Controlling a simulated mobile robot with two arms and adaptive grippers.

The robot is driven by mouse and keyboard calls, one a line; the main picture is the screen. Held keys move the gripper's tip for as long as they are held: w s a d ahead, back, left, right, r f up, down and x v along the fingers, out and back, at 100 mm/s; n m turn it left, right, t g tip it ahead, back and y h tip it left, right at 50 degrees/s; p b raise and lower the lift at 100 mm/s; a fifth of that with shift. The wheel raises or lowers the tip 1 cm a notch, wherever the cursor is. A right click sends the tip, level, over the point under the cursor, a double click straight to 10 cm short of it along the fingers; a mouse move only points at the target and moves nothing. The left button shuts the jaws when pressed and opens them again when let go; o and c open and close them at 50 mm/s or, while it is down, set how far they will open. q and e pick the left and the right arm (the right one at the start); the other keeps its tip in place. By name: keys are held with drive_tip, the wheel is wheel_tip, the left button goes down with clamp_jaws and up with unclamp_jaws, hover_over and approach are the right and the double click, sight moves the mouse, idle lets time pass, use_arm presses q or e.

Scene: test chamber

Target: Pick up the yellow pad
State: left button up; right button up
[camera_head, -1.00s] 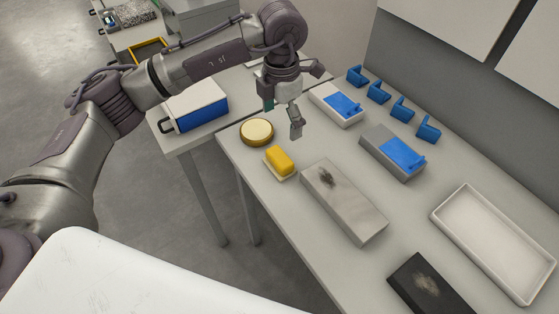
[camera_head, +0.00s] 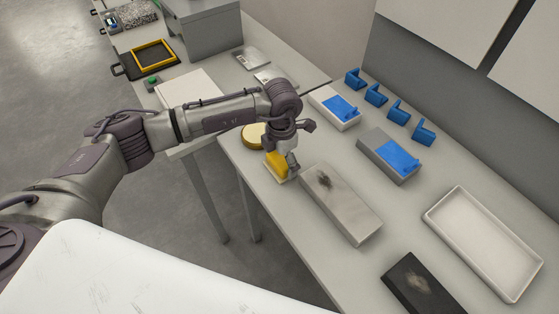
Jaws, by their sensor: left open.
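The yellow pad (camera_head: 274,165) sits on a pale base near the left edge of the table, partly hidden by my left gripper. My left gripper (camera_head: 282,157) points down right over the pad, jaws open. One finger shows on the pad's right side, close to it; the other finger is mostly hidden. I cannot tell whether the fingers touch the pad. My right gripper is not in view.
A round cream-topped tin (camera_head: 252,136) stands just behind the pad. A grey stained block (camera_head: 341,203) lies close to the right. A white tray (camera_head: 428,216), a dark block (camera_head: 424,284) and blue-topped blocks (camera_head: 388,155) are further right.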

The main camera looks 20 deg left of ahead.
sight(283, 159)
use_arm(q)
drive_tip(key=shift+f, duration=0.15)
drive_tip(key=shift+c, duration=0.2)
drive_tip(key=c, duration=0.9)
drive_tip(key=r, duration=0.1)
drive_tip(key=r+b, duration=0.1)
drive_tip(key=r, duration=0.1)
drive_tip(key=r+b, duration=0.1)
drive_tip(key=shift+d+r, duration=0.15)
drive_tip(key=shift+d, duration=0.1)
drive_tip(key=s+d+r+b, duration=0.3)
drive_tip(key=s+d+r, duration=0.35)
drive_tip(key=d, duration=0.25)
drive_tip(key=s+a+m, duration=0.2)
drive_tip(key=a+m, duration=0.2)
drive_tip(key=m, duration=0.5)
drive_tip(key=s+a+f+m, duration=0.1)
drive_tip(key=s+a+m, duration=0.2)
drive_tip(key=m, duration=0.7)
drive_tip(key=s+a+m, duration=0.3)
drive_tip(key=a+m, duration=0.3)
drive_tip(key=m, duration=0.3)
drive_tip(key=shift+a+f, duration=0.35)
drive_tip(key=shift+f, duration=0.05)
